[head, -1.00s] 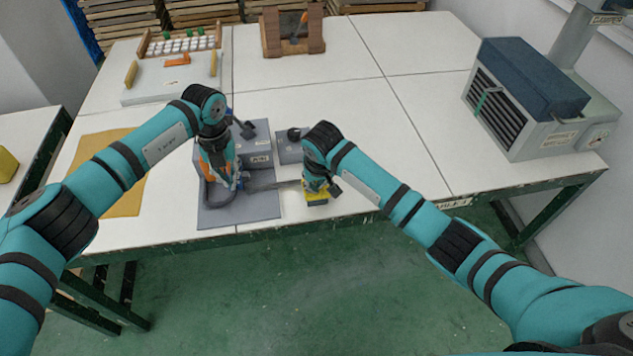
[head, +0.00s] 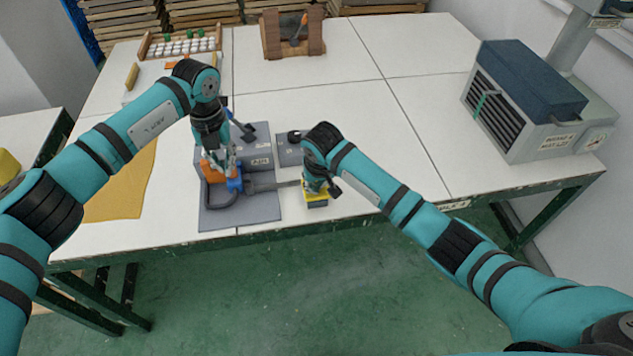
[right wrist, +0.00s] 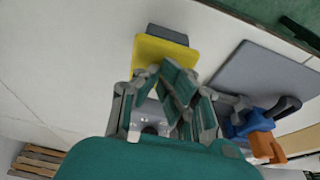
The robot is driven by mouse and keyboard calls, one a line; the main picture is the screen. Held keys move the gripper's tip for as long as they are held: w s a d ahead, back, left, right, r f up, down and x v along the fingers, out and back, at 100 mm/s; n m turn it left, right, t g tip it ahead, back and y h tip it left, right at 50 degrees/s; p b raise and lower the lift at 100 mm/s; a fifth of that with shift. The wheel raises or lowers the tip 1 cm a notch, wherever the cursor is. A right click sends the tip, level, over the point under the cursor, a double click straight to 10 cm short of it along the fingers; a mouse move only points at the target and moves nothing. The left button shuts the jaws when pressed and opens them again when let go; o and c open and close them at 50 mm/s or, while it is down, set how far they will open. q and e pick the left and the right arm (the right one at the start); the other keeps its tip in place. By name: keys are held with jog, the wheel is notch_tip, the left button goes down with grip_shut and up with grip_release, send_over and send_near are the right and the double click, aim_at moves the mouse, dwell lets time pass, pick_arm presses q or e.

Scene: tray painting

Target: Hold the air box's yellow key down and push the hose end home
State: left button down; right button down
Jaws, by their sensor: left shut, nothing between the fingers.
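The grey air box (head: 258,140) stands on a grey mat (head: 255,214). An orange piece (head: 212,174) and a blue piece (head: 235,184) sit together at its front left, with a dark hose (head: 222,201) curving below. The right wrist view also shows the orange piece (right wrist: 265,146) and blue piece (right wrist: 240,124). Whether the hose end is fully seated cannot be told. My left gripper (head: 230,164) is shut and empty, just above these pieces. My right gripper (right wrist: 172,80) looks shut, with fingertips at the yellow key (right wrist: 150,55); whether they press it is unclear. The key (head: 317,194) is partly hidden.
A grey bar (head: 272,185) runs from the blue piece toward the yellow key. A smaller grey box (head: 290,152) stands behind my right gripper. An ochre cloth (head: 120,195) lies left. A large vented unit (head: 530,105) stands right. The table's middle is clear.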

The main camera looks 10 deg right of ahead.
notch_tip(320, 180, up, 8)
jog(key=p, duration=0.8)
